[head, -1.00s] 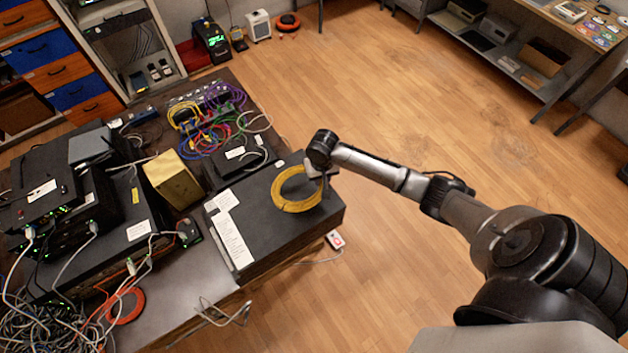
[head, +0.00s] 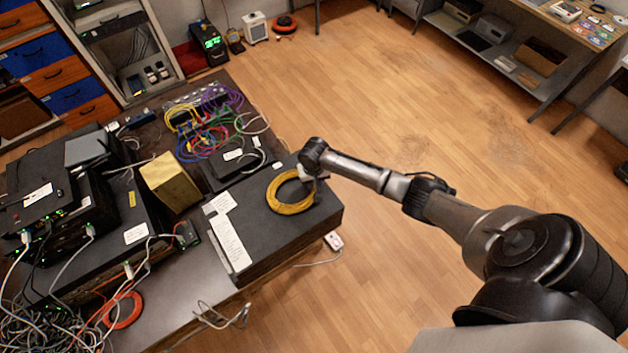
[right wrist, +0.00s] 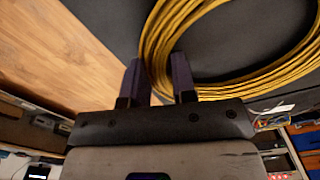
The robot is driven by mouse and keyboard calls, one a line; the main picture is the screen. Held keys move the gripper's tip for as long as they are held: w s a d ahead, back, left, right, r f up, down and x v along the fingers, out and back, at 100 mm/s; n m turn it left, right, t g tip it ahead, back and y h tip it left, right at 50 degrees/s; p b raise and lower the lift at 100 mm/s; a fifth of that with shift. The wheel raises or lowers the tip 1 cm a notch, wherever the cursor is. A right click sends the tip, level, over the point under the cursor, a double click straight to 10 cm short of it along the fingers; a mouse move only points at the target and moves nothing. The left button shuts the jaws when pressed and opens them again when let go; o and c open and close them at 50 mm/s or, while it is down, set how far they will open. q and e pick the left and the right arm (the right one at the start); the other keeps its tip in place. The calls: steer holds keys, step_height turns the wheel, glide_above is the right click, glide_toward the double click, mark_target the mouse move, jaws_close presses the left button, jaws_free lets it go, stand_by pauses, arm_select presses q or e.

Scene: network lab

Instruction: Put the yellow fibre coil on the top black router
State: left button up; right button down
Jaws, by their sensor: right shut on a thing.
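The yellow fibre coil (head: 289,209) is over the wide black case (head: 263,222) with white labels, near its right end. I cannot tell whether it rests on the case or hangs just above it. My right gripper (head: 315,185) is shut on the coil's right side. In the right wrist view the coil's strands (right wrist: 163,40) pass between the two fingers (right wrist: 158,78). Black routers stand stacked at the left; the top black router (head: 22,207) has a white label and green lights. My left gripper is not in view.
A yellow box (head: 171,182) stands between the stack and the wide case. Coloured cables (head: 205,135) lie behind. Loose grey cables and an orange ring (head: 123,311) are at the front left. The floor to the right is clear.

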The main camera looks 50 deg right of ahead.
steer(key=shift+f, duration=0.1)
steer(key=c, duration=0.9)
jaws_free()
step_height(320, 180, up, 12)
steer(key=s+a+f+n+t, duration=0.1)
steer(key=s+a+f+n, duration=0.15)
steer(key=s+a, duration=0.45)
steer(key=s+a+f+n+t, duration=0.1)
steer(key=s+a+f+n, duration=0.1)
steer(key=s+a+n, duration=0.35)
steer(key=shift+n+t, duration=0.4)
steer(key=shift+t, duration=0.4)
steer(key=s+a+r, duration=0.1)
steer(key=s+r, duration=0.1)
steer(key=s, duration=0.2)
steer(key=s+a+r, duration=0.2)
steer(key=s, duration=0.3)
steer(key=s+a+r, duration=0.1)
steer(key=s+r, duration=0.1)
steer(key=s, duration=0.2)
steer(key=shift+s+a+p, duration=0.2)
steer(key=shift+a+p, duration=0.15)
steer(key=shift+a, duration=0.05)
